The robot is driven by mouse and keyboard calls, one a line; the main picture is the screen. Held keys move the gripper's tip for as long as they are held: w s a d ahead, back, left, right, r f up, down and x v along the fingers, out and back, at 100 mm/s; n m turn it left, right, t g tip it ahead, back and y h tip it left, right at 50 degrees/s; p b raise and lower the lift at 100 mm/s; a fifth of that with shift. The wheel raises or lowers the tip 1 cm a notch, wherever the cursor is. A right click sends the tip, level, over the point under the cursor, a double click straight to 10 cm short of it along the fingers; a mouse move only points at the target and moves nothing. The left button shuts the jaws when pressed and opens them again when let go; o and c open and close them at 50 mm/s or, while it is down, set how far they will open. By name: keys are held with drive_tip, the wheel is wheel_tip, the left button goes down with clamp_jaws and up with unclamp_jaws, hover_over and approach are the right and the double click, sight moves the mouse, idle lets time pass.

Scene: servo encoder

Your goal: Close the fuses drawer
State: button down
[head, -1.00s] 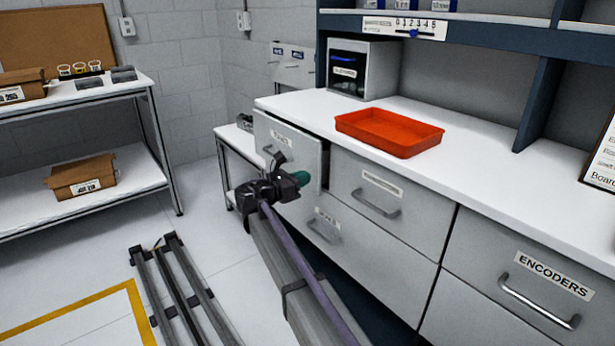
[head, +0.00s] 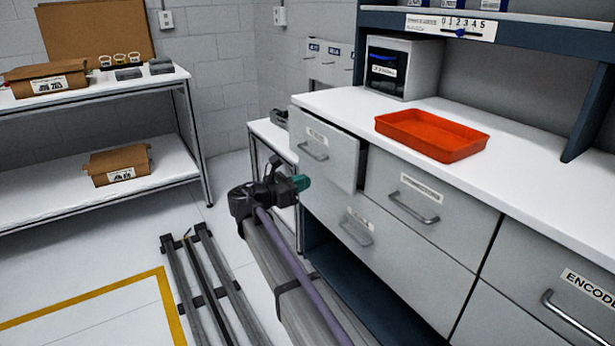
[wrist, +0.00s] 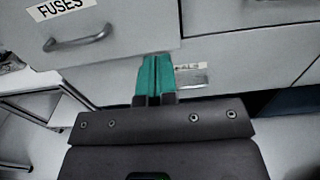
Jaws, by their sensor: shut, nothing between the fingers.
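The fuses drawer (head: 330,154) is the upper left drawer of the white-topped bench and stands partly pulled out, its front ahead of the neighbouring drawer. In the wrist view its front (wrist: 120,33) shows the FUSES label and a grey bar handle (wrist: 78,38) at upper left. My gripper (head: 301,183) is shut and empty, with green fingertips. It is below and in front of the fuses drawer in the head view. In the wrist view the fingertips (wrist: 155,62) lie near the drawer's lower right edge; I cannot tell whether they touch it.
A closed drawer (head: 404,205) is to the right, and a lower drawer (head: 355,232) is below. A red tray (head: 431,134) sits on the bench top. A small white table (head: 273,135) stands left of the bench. Floor at left is open beside a metal rail frame.

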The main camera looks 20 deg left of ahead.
sight(347, 168)
drive_tip(key=x, duration=1.3)
drive_tip(key=shift+w+d+f, duration=0.1)
drive_tip(key=shift+w, duration=0.05)
drive_tip(key=shift+w, duration=0.1)
